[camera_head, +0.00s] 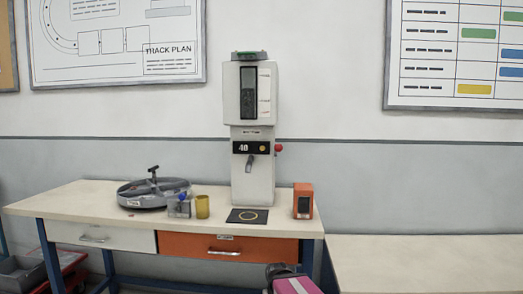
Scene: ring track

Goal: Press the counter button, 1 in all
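A tall white dispenser machine (252,182) stands upright at the back of the workbench. A dark panel (253,147) on its front reads what looks like "40", and a spout sits below it. A red knob or button (278,148) sticks out from its right side. A small orange box (303,201) with a dark face stands on the bench to the right of the machine. No label marks which part is the counter button. My gripper is not in view.
The workbench (90,206) also holds a round grey tray (152,194) with a black handle, a yellow cup (202,206), a small clear container (178,206) and a black mat (247,216). A bare lower table (430,262) stands right. A pink-and-dark object (295,285) is at the bottom.

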